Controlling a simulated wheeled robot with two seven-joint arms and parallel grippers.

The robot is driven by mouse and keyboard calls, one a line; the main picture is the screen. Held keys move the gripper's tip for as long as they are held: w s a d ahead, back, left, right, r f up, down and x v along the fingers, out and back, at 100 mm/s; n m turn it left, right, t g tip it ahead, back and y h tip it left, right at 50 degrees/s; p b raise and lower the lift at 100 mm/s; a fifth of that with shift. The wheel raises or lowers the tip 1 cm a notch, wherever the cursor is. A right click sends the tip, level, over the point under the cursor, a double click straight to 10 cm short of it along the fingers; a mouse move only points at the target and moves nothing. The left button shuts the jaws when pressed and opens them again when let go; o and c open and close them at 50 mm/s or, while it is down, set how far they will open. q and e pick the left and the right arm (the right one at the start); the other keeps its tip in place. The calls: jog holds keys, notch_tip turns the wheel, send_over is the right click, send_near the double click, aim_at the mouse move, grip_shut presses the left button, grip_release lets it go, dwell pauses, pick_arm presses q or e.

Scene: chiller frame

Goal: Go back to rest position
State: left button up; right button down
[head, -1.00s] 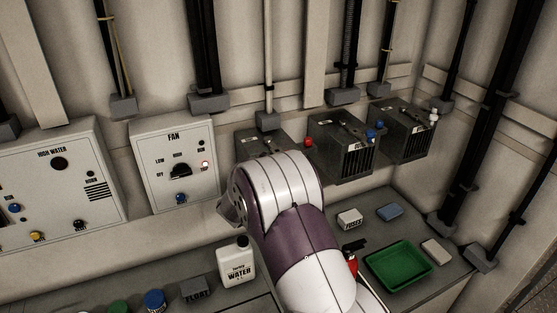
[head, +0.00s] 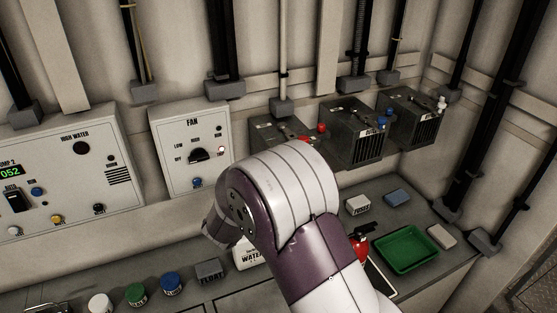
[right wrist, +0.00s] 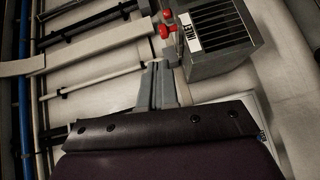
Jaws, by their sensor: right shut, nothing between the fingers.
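My right arm (head: 285,205) reaches in from the bottom of the head view, its purple and white links in front of the counter. Its gripper is hidden there behind the links. In the right wrist view my right gripper (right wrist: 158,72) shows as grey fingers, shut and empty. They point toward the wall near a dark vented box (right wrist: 215,40) with red knobs. I cannot tell if they touch it. My left gripper is not in view.
The fan panel (head: 190,170) and high water panel (head: 75,150) are on the wall at left. Dark vented boxes (head: 352,132) line the wall. A water bottle (head: 246,258) is partly covered by my arm. A green tray (head: 408,250) and a red object (head: 361,247) are at right.

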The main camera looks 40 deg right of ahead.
jog(key=w+a+f+m+t+y, duration=0.3)
jog(key=w+a+f+y, duration=0.1)
jog(key=a+f+y, duration=0.6)
jog(key=s+a+f+g+y, duration=0.3)
jog(key=s+a+g+y, duration=0.2)
jog(key=s+a+g, duration=0.3)
jog(key=s+a, duration=0.4)
jog(key=s, duration=0.3)
jog(key=shift+s+a+f+y, duration=0.2)
jog(key=shift+s+a+y, duration=0.05)
jog(key=shift+s+y, duration=0.05)
